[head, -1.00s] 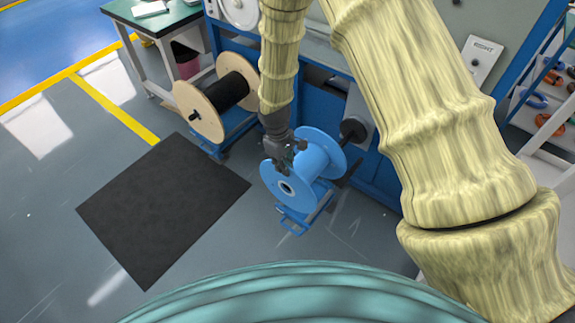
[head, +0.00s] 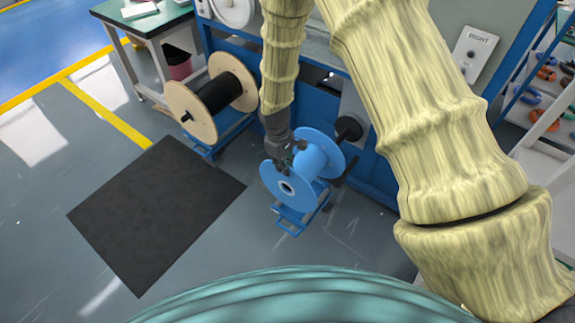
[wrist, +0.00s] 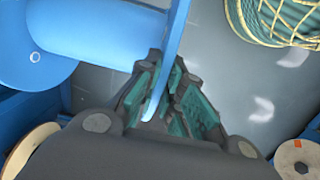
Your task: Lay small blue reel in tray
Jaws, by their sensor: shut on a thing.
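The small blue reel (head: 316,160) has two round flanges and a blue barrel. In the head view it is in front of the blue machine, over a low blue stand (head: 288,222); I cannot tell whether it rests on the stand. My gripper (head: 283,160) comes down from above and is shut on the rim of the near flange. In the wrist view, the flange edge (wrist: 168,60) runs between the green-padded fingers (wrist: 172,105), and the barrel (wrist: 100,25) extends left. The fingers hide part of the rim. I cannot make out a tray for certain.
A wooden reel with black cable (head: 203,112) stands to the left on a blue stand. A black mat (head: 150,215) lies on open floor at left. A dark round plate on a shaft (head: 348,128) is just behind the blue reel. Shelves (head: 545,125) hold coils at right.

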